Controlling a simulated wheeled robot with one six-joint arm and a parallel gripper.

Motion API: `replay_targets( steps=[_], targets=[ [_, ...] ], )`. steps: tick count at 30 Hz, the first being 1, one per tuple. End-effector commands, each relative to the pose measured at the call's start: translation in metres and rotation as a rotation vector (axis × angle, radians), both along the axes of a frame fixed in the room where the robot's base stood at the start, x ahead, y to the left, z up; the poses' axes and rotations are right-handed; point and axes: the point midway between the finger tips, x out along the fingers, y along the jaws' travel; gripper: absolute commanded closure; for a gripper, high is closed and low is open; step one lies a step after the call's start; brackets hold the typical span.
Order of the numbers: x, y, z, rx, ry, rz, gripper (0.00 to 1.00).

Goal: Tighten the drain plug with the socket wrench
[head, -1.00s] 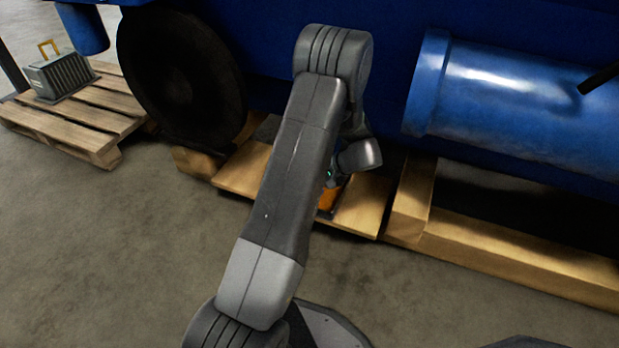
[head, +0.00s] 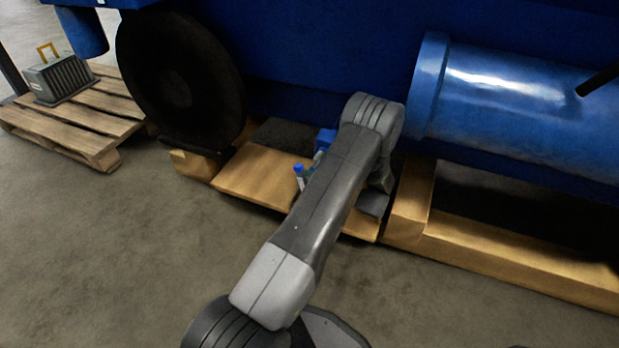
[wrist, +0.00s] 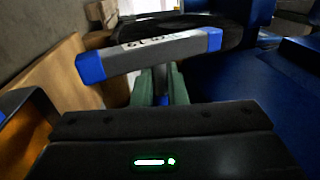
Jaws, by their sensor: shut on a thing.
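In the wrist view my gripper (wrist: 162,82) is shut on the socket wrench (wrist: 140,57), a grey bar with blue ends and small lettering. The bar lies crosswise just beyond the fingertips, slightly tilted, its right end higher. In the head view one blue end of the wrench (head: 299,169) shows left of my forearm, above the wooden board under the engine. My forearm hides most of the gripper there. I cannot make out the drain plug in either view.
The blue engine (head: 300,60) stands above, with a black wheel (head: 180,80) at left and a blue cylinder (head: 520,100) at right. Wooden boards (head: 250,180) lie beneath it. An orange object (wrist: 22,125) is close at left in the wrist view. The floor in front is clear.

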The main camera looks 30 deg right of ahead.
Motion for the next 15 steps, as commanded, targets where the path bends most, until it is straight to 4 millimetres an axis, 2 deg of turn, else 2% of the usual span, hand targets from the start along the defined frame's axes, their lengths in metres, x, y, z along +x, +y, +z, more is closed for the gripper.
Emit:
replay_targets(
  steps=[9, 15],
  targets=[
    [-0.01, 0.011, 0.001, 0.0, 0.001, 0.0, 1.0],
    [-0.009, 0.012, 0.004, -0.038, 0.042, 0.001, 1.0]
  ],
)
